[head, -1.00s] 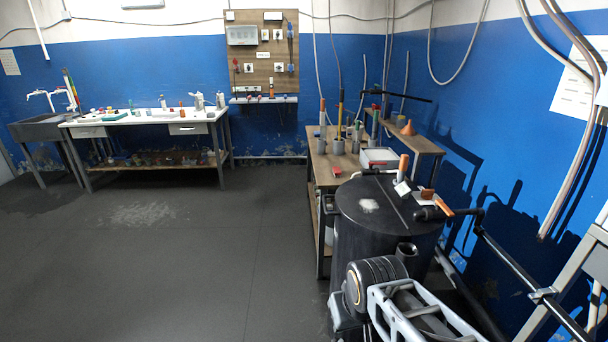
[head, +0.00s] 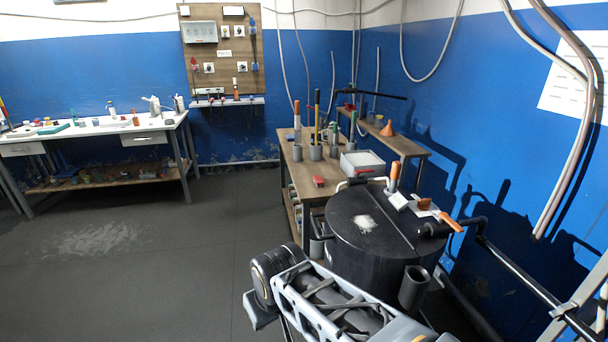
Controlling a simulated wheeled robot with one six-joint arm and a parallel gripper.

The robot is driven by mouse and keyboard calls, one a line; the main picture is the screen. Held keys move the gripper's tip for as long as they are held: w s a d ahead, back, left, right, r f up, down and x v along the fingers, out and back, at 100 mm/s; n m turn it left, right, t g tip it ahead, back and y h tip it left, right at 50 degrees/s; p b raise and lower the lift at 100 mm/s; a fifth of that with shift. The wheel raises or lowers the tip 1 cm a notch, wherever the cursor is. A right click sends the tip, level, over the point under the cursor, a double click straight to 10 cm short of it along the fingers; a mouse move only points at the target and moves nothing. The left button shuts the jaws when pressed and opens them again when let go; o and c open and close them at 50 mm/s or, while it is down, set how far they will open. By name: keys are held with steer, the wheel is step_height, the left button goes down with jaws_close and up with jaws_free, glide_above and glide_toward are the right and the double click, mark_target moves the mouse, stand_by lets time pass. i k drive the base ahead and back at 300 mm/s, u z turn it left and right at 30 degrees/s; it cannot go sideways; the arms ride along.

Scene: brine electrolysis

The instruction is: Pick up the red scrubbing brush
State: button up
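A small red object (head: 318,181) lies on the near part of the wooden bench (head: 304,187), in front of several grey cups. It may be the red scrubbing brush, but it is too small to make out bristles. My arm's links show at the bottom of the head view, right of centre. My gripper is not in view, so its state and any contact are hidden. The arm links are apart from the red object in the picture.
A black drum (head: 375,245) with tools on its lid stands in front of the bench. A white box (head: 362,164) sits right of the red object. A white worktable (head: 85,128) stands at the left. The floor (head: 130,290) at left is clear.

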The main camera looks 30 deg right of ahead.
mark_target(317, 180)
steer(key=i, duration=3.15)
steer(key=z, duration=2.25)
steer(key=i, duration=0.55)
